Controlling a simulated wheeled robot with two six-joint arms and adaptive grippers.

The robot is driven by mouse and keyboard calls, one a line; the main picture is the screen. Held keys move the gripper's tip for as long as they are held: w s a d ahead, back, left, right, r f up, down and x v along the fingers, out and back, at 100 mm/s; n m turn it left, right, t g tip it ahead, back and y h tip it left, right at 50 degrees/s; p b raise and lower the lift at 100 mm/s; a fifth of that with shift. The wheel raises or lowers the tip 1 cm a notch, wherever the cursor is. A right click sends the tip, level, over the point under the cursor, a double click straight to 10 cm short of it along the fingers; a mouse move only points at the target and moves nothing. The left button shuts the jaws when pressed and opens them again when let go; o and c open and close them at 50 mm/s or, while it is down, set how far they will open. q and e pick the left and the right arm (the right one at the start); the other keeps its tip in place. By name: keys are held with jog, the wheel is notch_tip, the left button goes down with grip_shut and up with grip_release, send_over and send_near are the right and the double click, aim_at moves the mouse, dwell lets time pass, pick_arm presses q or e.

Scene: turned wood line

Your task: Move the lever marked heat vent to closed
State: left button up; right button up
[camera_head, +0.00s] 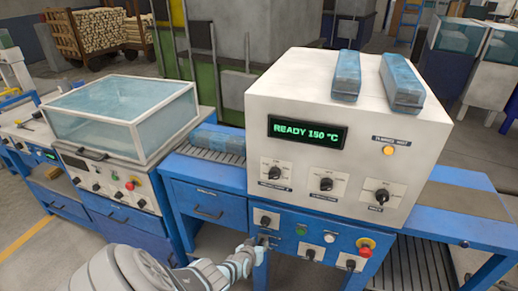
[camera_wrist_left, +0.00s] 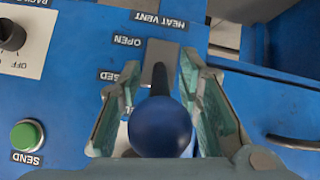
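The heat vent lever has a dark stem and a round blue knob (camera_wrist_left: 160,130), which fills the lower middle of the left wrist view. Its grey plate (camera_wrist_left: 160,60) sits on the blue panel beside the labels HEAT VENT and OPEN and a partly hidden label ending in SED. My left gripper (camera_wrist_left: 160,95) is open, with one finger on each side of the lever. No firm grip on the knob shows. In the head view my left gripper (camera_head: 256,247) is at the left part of the blue front panel and hides most of the lever. My right gripper is not in view.
The white oven (camera_head: 325,140) reads READY 150 °C. Below it are knobs, a red emergency button (camera_head: 366,244) and a green SEND button (camera_wrist_left: 27,135). A drawer (camera_head: 207,200) lies left of the panel. A clear-covered machine (camera_head: 125,115) stands farther left.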

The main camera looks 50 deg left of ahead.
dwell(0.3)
pick_arm(q)
jog(key=s+d+f+m+g+h, duration=0.1)
jog(key=s+d+f+m+g, duration=0.1)
jog(key=s+d+f, duration=0.6)
jog(key=s+d+f+m+g+h, duration=0.25)
jog(key=s+d+f, duration=0.2)
jog(key=s, duration=0.75)
jog(key=s+d+f+m+g, duration=0.1)
jog(key=s+d+m, duration=0.1)
jog(key=s, duration=0.7)
jog(key=s+d+f+m+g, duration=0.1)
jog(key=s+d, duration=0.3)
jog(key=s, duration=0.6)
jog(key=shift+f+m+g, duration=0.35)
jog(key=shift+f+g, duration=0.4)
jog(key=shift+f, duration=0.05)
jog(key=shift+d, duration=0.1)
